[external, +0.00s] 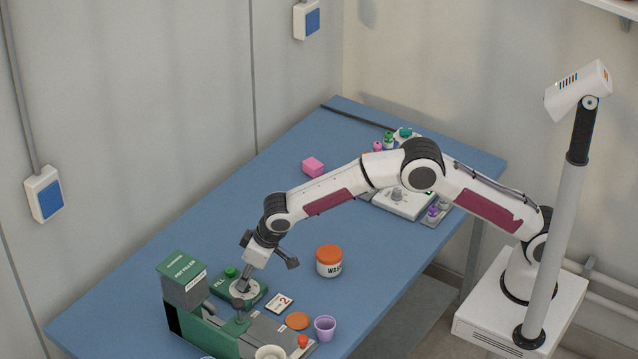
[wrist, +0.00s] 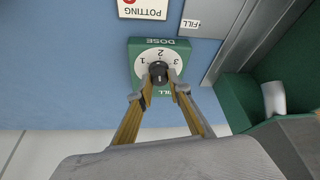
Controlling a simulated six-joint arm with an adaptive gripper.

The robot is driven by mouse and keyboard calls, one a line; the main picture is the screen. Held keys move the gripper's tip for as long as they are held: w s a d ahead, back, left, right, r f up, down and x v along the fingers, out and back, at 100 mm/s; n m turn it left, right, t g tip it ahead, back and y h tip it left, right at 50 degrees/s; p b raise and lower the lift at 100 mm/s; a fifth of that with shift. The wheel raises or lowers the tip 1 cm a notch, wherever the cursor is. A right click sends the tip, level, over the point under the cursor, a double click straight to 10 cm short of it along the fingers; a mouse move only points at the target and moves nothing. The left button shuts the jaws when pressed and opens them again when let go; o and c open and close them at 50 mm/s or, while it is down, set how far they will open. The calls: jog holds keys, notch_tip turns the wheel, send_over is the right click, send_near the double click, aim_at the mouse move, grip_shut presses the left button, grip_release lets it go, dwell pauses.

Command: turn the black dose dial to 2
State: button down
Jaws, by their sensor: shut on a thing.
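The black dose dial (wrist: 159,72) is a small knob on a white round face marked 1, 2 and 3, set in a green box labelled DOSE (wrist: 183,46). The green box also shows in the external view (external: 261,294). My gripper (wrist: 160,80) is shut on the dial, one fingertip on each side of the knob. In the external view my gripper (external: 241,287) points down onto the dial face and hides the knob. I cannot clearly tell which number the knob points to.
The green-and-grey pot filler (external: 182,284) stands close on the left. A jar with an orange lid (external: 329,263), an orange disc (external: 297,320) and a purple cup (external: 325,328) stand to the right. The blue table behind is mostly clear.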

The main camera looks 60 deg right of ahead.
jog(key=shift+m+h, duration=0.3)
jog(key=shift+m, duration=0.6)
jog(key=shift+f, duration=0.1)
jog(key=c, duration=1.9)
grip_release()
jog(key=shift+v, duration=0.9)
jog(key=v, duration=1)
jog(key=shift+a, duration=0.15)
jog(key=shift+s, duration=0.15)
